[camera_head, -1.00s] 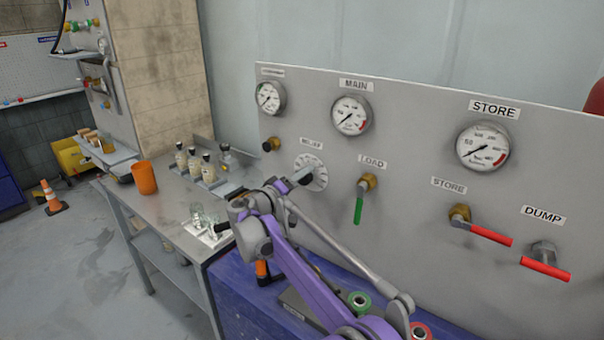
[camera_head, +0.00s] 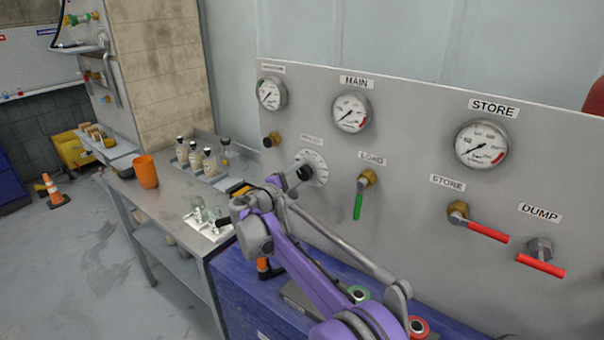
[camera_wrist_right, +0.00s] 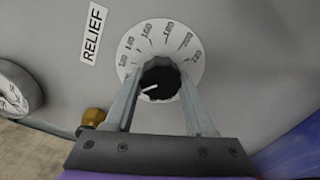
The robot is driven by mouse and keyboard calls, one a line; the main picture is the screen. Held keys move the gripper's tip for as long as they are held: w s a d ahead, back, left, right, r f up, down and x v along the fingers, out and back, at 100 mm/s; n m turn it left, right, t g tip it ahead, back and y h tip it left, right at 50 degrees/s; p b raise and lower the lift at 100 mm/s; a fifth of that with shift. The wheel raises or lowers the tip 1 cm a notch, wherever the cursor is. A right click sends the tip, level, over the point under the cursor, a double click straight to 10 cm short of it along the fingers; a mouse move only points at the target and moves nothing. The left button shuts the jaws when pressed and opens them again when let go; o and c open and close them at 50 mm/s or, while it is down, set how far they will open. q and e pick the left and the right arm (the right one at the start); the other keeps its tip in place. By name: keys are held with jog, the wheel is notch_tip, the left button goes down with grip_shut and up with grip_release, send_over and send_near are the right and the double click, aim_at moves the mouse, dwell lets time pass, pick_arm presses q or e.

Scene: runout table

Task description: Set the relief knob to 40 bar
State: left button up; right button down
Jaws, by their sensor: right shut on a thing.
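The relief knob (camera_wrist_right: 160,80) is black with a white pointer line. It sits at the centre of a white numbered dial (camera_wrist_right: 183,43) beside a RELIEF label (camera_wrist_right: 94,33). In the wrist view the pointer lies toward the left, where no number is readable beside it. My right gripper (camera_wrist_right: 160,92) has one finger on each side of the knob and is shut on it. In the head view the knob (camera_head: 305,173) and dial (camera_head: 320,168) show just beyond my right gripper (camera_head: 291,179). My left gripper is not in view.
The green LOAD lever (camera_head: 358,206) hangs down right of the dial. Red STORE (camera_head: 488,232) and DUMP (camera_head: 541,265) levers are farther right. A brass fitting (camera_head: 272,140) is left of the dial. A bench (camera_head: 165,198) holds an orange cup (camera_head: 146,171) and bottles.

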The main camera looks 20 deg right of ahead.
jog(key=n, duration=0.3)
jog(key=shift+f+n, duration=0.1)
jog(key=shift+n, duration=0.3)
jog(key=n, duration=0.4)
jog(key=shift+s+n+b, duration=0.1)
jog(key=shift+n+b, duration=0.2)
jog(key=n, duration=0.4)
jog(key=shift+d+f, duration=0.1)
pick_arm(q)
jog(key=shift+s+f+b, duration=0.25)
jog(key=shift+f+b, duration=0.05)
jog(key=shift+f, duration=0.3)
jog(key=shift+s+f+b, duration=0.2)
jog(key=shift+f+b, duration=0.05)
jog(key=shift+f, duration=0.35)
pick_arm(e)
jog(key=shift+s+n, duration=0.15)
jog(key=shift+n, duration=2.25)
jog(key=shift+c, duration=1.2)
grip_release()
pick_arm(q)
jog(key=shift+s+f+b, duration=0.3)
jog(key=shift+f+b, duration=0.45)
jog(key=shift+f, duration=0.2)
pick_arm(e)
jog(key=v, duration=1)
jog(key=shift+s+a, duration=0.25)
jog(key=shift+s, duration=0.05)
